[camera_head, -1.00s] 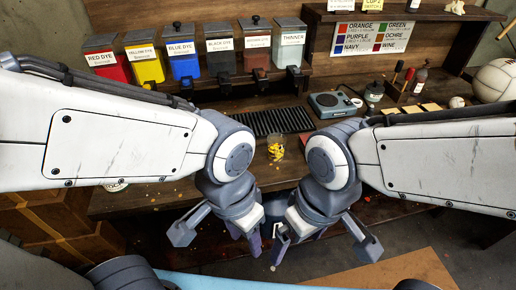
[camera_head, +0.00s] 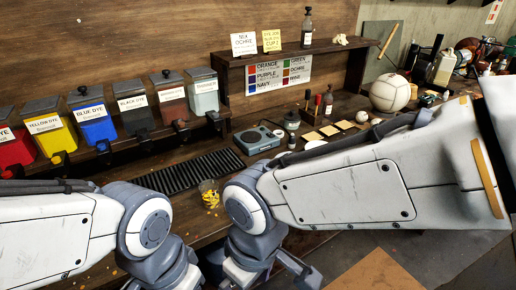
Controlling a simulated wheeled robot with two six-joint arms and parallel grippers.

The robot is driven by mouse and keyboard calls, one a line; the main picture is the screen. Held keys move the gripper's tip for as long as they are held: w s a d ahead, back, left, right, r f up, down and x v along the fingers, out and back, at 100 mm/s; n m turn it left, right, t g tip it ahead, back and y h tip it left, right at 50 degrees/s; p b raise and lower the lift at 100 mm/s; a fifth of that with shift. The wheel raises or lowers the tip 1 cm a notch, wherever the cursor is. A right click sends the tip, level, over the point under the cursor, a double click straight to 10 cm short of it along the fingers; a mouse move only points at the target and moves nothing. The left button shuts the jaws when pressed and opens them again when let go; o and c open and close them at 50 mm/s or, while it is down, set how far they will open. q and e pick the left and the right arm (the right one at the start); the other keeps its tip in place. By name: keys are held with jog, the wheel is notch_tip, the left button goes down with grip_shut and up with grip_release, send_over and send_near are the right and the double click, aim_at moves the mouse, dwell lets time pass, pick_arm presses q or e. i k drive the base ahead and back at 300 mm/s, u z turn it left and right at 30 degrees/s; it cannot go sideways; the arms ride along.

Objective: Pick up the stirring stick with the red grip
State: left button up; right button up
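A thin upright tool with a red grip (camera_head: 318,100) stands at the back of the bench, beside a similar one with a dark grip (camera_head: 307,94). Their lower ends are too small to make out clearly. My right gripper (camera_head: 262,282) is low at the bottom of the view, in front of the bench and well short of the tools. Its fingers are spread and nothing shows between them. My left gripper is cut off by the bottom edge; only its wrist shows, so its fingers are hidden.
Labelled dye bins (camera_head: 95,125) line the back left. A black grate (camera_head: 190,172), a glass with yellow bits (camera_head: 209,194) and a blue-grey scale (camera_head: 257,140) lie on the bench.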

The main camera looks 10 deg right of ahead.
aim_at(318, 99)
jog(key=z, duration=1.8)
jog(key=i, duration=2.8)
jog(key=u, duration=2.9)
